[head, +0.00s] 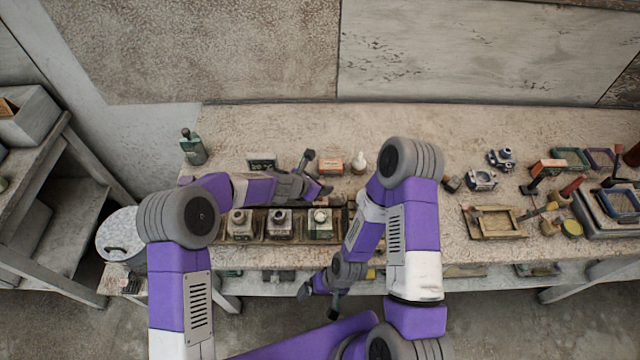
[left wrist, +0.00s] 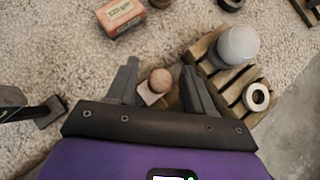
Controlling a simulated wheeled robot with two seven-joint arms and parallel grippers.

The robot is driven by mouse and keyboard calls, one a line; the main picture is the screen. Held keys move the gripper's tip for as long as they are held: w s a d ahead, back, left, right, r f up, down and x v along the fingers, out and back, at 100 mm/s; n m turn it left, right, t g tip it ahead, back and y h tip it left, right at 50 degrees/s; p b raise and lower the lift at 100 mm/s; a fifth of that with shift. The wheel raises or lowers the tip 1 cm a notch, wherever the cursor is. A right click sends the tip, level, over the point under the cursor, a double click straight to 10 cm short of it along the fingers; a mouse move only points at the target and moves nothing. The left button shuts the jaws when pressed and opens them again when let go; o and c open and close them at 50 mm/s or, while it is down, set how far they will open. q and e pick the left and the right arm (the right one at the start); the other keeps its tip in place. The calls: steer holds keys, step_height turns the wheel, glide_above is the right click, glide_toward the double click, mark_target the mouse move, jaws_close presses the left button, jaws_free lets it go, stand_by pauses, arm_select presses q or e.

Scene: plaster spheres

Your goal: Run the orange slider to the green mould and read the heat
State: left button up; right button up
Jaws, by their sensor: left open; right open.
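Three pale moulds stand in a row in a dark tray (head: 262,239). The right one (head: 320,226) looks greenish; I take it as the green mould. A small dark display (head: 262,164) stands behind the tray, its reading too small to trust. My left gripper (head: 318,174) is open above the bench behind the green mould. In the left wrist view, a tan-orange round knob (left wrist: 160,80) on a pale block shows between its open fingers, not gripped. I cannot tell whether it is the orange slider. My right gripper (head: 318,303) is open and empty, low in front of the bench.
An orange-red box (head: 330,166) and a white bottle (head: 359,160) stand behind the left gripper. A slatted wooden rack (left wrist: 205,62) lies right of its fingers. A green bottle (head: 192,148) stands at the bench's left end. Trays and tools crowd the right.

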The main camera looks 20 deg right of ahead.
arm_select(q)
steer(key=v, duration=0.7)
steer(key=shift+a, duration=0.1)
stand_by(0.4)
